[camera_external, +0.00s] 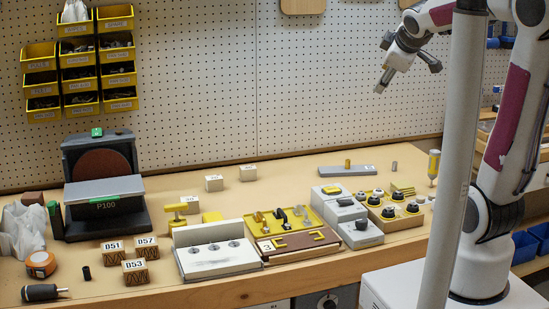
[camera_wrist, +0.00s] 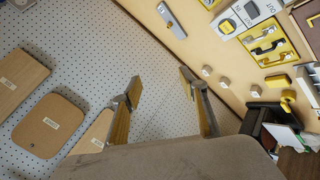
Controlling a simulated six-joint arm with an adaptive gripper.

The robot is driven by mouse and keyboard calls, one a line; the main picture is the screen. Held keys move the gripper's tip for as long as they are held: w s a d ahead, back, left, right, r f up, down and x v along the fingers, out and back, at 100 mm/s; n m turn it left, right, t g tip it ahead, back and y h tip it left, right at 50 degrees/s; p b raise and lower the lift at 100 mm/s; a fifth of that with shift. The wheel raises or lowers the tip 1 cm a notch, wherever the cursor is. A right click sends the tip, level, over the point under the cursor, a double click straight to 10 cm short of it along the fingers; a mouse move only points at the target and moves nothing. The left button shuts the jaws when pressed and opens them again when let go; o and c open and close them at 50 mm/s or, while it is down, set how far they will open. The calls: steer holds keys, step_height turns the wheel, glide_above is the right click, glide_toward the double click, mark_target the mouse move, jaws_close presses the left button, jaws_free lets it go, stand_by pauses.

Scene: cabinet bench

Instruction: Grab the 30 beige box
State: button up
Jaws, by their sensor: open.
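Three small beige boxes stand on the bench near the pegboard in the external view. The front one (camera_external: 190,205) has a label that seems to read 30, partly behind a yellow-handled item. The other two are a left box (camera_external: 214,184) and a right box (camera_external: 248,174), with labels too small to read surely. Small pale boxes show in the wrist view (camera_wrist: 225,82), labels unreadable. My gripper (camera_external: 382,82) is raised in front of the pegboard, to the right of and well above the boxes. In the wrist view my gripper (camera_wrist: 160,83) has its fingers apart with nothing between them.
A sander (camera_external: 105,205) stands left of the boxes. A white block with holes (camera_external: 217,262), a yellow tray (camera_external: 290,218) and grey switch boxes (camera_external: 345,205) stand in front and to the right. Wooden blocks (camera_external: 134,271) sit front left. Yellow bins (camera_external: 98,65) hang above.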

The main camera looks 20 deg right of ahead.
steer(key=w+a+r+n+t+y, duration=0.15)
steer(key=w+a+n, duration=0.3)
steer(key=w, duration=0.45)
steer(key=w+a+n+t+y, duration=0.1)
steer(key=w+a+n+t, duration=0.15)
steer(key=w+n, duration=0.5)
steer(key=w+a+f+n+g+y, duration=0.1)
steer(key=w+a+f+n+y, duration=0.45)
steer(key=w+a+n, duration=0.6)
steer(key=w+a+f+n+g+y, duration=0.2)
steer(key=w+a+f+n+y, duration=0.15)
steer(key=a+f, duration=0.4)
steer(key=n+g+y, duration=0.4)
steer(key=n+g, duration=0.6)
steer(key=n, duration=0.6)
glide_toward(190, 205)
steer(key=shift+w+a+f+h, duration=0.15)
steer(key=shift+w+a+f, duration=0.05)
steer(key=shift+w+a, duration=0.3)
steer(key=shift+w+a+f+h, duration=0.1)
steer(key=shift+w+a+f, duration=0.1)
steer(key=shift+w+a, duration=0.3)
